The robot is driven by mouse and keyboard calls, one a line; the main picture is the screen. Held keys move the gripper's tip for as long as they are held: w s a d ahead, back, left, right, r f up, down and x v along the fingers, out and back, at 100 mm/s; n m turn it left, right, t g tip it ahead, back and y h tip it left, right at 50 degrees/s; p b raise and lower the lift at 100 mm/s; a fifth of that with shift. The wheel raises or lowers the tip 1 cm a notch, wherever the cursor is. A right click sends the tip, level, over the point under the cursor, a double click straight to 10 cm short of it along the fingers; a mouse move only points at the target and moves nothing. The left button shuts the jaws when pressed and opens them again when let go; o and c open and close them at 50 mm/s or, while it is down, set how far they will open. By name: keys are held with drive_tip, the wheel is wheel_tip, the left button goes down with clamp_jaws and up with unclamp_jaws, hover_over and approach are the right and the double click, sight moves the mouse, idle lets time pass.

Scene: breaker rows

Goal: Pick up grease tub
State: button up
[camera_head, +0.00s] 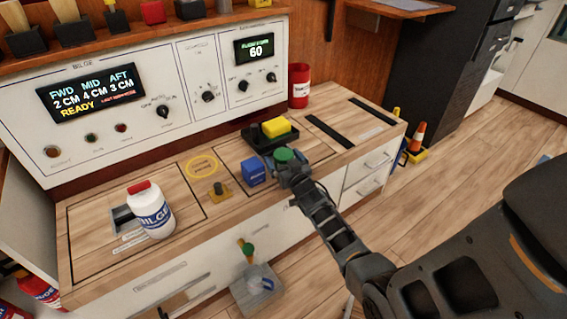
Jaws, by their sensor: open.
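A small tub with a round green lid (284,155), which looks like the grease tub, is on the wooden counter in front of the black tray. No label on it can be read. My gripper (287,171) is at the near side of the tub, very close to it. The gripper and wrist hide the tub's lower part. The jaws are open, but I cannot tell whether the fingers touch or surround the tub.
A blue box (253,172) stands just left of my gripper. Behind is a black tray (259,140) with a yellow sponge (276,127). A red can (299,87) stands by the panel. A white bottle (150,212) with a red cap stands at the left.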

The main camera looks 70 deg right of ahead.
drive_tip(key=shift+c, duration=0.5)
drive_tip(key=c, duration=1.2)
